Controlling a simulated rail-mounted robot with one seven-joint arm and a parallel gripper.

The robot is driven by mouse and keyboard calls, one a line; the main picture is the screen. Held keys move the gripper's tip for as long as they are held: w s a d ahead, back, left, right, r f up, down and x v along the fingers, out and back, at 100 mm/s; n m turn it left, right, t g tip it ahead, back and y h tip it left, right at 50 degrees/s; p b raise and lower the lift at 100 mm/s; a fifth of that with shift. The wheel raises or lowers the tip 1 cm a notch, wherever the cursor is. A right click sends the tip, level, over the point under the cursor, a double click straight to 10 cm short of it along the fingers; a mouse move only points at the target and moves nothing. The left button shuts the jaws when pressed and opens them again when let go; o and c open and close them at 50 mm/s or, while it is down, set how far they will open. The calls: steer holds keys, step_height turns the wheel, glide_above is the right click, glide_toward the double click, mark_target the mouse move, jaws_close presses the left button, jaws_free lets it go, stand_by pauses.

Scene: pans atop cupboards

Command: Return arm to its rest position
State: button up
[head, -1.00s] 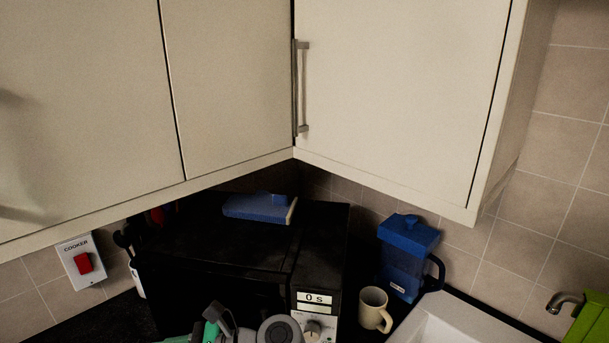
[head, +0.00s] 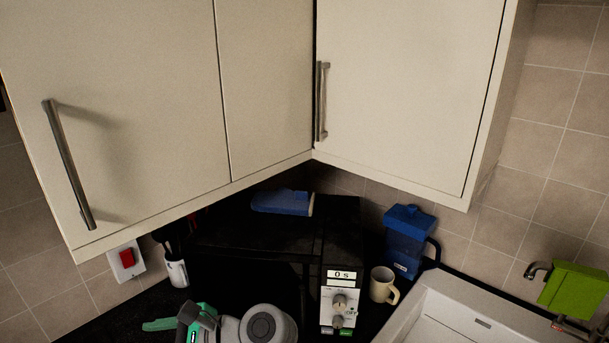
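Part of my arm (head: 262,326) shows at the bottom of the head view, in front of the microwave. It has a grey round joint cap and grey and green parts to its left. The rest of the arm is cut off by the lower edge. I cannot make out my gripper's fingers in this view, so whether they hold anything does not show.
Cream wall cupboards (head: 270,90) hang above, doors shut. Below them stand a black microwave (head: 340,300) with a blue item (head: 281,202) on top, a mug (head: 382,285), a blue jug (head: 405,245) and a utensil pot (head: 177,272). A white sink (head: 440,315) is at right.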

steer(key=w+d+r+n+t+h, duration=0.1)
steer(key=d+r+n+t+h, duration=0.25)
steer(key=d+r+t, duration=0.35)
steer(key=w+d+r+n+t+h, duration=0.2)
steer(key=d+r+n+t, duration=0.3)
steer(key=r+t, duration=0.3)
steer(key=s+d+r+n+t+h, duration=0.2)
steer(key=s+d+r+t+h, duration=0.2)
steer(key=s+r, duration=0.4)
steer(key=s+d+r+n+t+h, duration=0.3)
steer(key=s+d+r+t+h, duration=0.2)
steer(key=s+d+r, duration=0.4)
step_height(320, 180, up, 3)
steer(key=shift+d+f+t+p, duration=0.1)
steer(key=shift+d+t+p, duration=0.05)
steer(key=shift+t+p, duration=0.25)
